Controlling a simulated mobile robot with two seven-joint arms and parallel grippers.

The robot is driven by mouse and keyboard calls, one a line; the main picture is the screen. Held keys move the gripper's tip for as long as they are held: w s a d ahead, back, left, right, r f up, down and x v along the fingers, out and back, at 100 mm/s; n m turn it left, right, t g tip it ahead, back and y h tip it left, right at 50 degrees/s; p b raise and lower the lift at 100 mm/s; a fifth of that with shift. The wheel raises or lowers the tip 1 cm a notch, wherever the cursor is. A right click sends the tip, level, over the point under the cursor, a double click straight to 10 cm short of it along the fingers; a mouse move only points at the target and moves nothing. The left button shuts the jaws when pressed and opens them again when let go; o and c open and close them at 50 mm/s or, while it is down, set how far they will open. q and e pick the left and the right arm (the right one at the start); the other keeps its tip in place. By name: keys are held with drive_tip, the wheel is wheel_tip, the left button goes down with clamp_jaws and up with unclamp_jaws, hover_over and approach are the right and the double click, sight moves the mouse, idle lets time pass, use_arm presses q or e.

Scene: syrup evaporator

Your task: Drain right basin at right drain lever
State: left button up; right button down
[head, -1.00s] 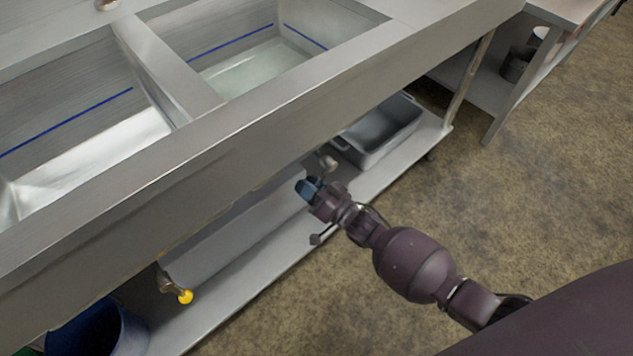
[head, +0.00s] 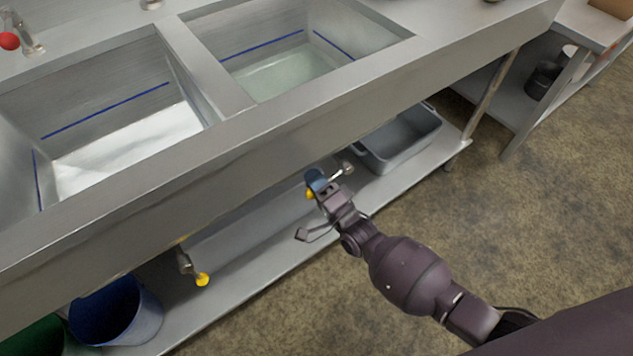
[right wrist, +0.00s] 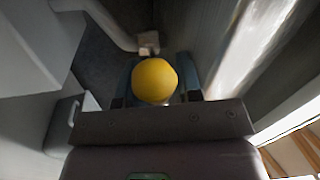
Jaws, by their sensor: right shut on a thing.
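The right basin (head: 245,35) is a steel sink with a blue line on its walls and shallow, pale liquid at the bottom. Below its front, the right drain lever's yellow knob (head: 310,195) shows at my right gripper (head: 316,181), next to the metal drain outlet (head: 343,170). In the right wrist view the round yellow knob (right wrist: 155,82) sits between the blue fingers, which are shut on it. The lever's arm is mostly hidden by the knob and gripper. No flow from the outlet can be made out. My left gripper is not in view.
A grey tub (head: 432,128) stands on the lower shelf, right of the outlet. The left drain lever (head: 202,279) has its own yellow knob. Blue (head: 140,325) and green (head: 35,338) bins stand lower left. Open floor lies to the right.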

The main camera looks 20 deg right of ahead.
drive_tip(key=shift+a+r+m, duration=0.1)
drive_tip(key=shift+r+m, duration=0.05)
drive_tip(key=shift+m, duration=0.15)
drive_tip(key=c, duration=0.8)
unclamp_jaws()
drive_tip(key=shift+s, duration=0.1)
